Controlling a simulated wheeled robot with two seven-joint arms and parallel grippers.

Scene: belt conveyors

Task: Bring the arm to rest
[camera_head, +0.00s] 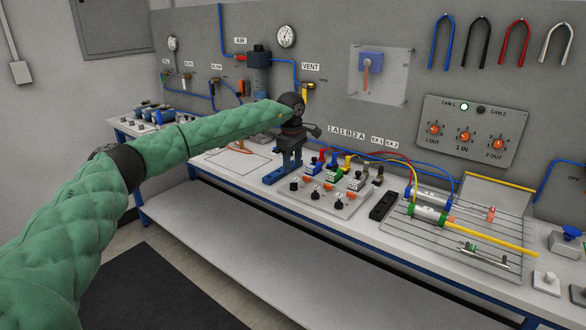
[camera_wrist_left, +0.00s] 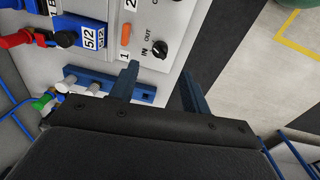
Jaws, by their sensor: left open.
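My left arm, in a green padded sleeve, reaches across the head view from the left. My left gripper (camera_head: 291,163) points down above the left end of the valve panel on the bench. In the left wrist view my left gripper (camera_wrist_left: 158,74) shows two dark blue fingers spread apart with nothing between them. A blue block (camera_head: 279,177) with fittings lies on the bench just below the fingers; it also shows in the left wrist view (camera_wrist_left: 146,95), partly behind one finger. I cannot tell whether the fingers touch it. My right gripper is not in view.
The valve panel (camera_head: 308,202) with black knobs stands right of the gripper. Further right, cylinders lie on a wire rack (camera_head: 468,235). A grey wall board (camera_head: 330,95) with gauges and hoses rises behind. A lower shelf (camera_head: 250,235) is bare.

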